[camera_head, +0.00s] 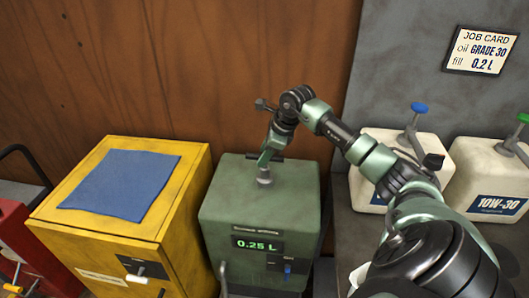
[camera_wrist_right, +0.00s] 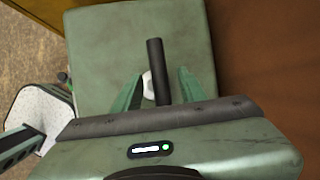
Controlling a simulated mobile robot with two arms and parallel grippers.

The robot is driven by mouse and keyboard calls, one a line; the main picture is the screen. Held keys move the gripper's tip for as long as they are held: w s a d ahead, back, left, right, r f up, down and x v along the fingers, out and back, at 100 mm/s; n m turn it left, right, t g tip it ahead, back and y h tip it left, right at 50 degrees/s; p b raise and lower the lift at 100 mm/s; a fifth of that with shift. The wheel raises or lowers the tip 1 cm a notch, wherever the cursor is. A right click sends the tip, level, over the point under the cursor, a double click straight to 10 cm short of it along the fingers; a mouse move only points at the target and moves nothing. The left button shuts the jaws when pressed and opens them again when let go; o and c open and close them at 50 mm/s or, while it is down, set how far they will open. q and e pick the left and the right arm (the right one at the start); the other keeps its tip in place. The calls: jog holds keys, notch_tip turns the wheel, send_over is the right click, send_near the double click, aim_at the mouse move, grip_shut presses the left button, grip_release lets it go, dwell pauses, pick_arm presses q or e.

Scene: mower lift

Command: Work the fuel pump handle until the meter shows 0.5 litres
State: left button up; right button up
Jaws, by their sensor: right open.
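The green fuel pump (camera_head: 258,210) is a box in the middle of the head view. Its meter (camera_head: 258,244) reads 0.25 L. A short post (camera_head: 264,176) stands on its top, with a dark crossbar handle at the upper end. My right gripper (camera_head: 268,155) is over the pump top at the handle. In the right wrist view the dark handle bar (camera_wrist_right: 155,62) lies between the two green fingers, with a gap showing on each side. The right gripper is open. My left gripper is not in view.
A yellow cabinet (camera_head: 185,215) with a blue cloth (camera_head: 120,183) on top stands left of the pump. White jugs, one with a blue cap (camera_head: 419,107) and one labelled 10W-30 (camera_head: 497,205), stand at the right. A job card (camera_head: 481,50) hangs above them. A wooden wall is behind.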

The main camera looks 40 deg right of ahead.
grip_shut()
jog(key=shift+r, duration=0.1)
dwell(1.2)
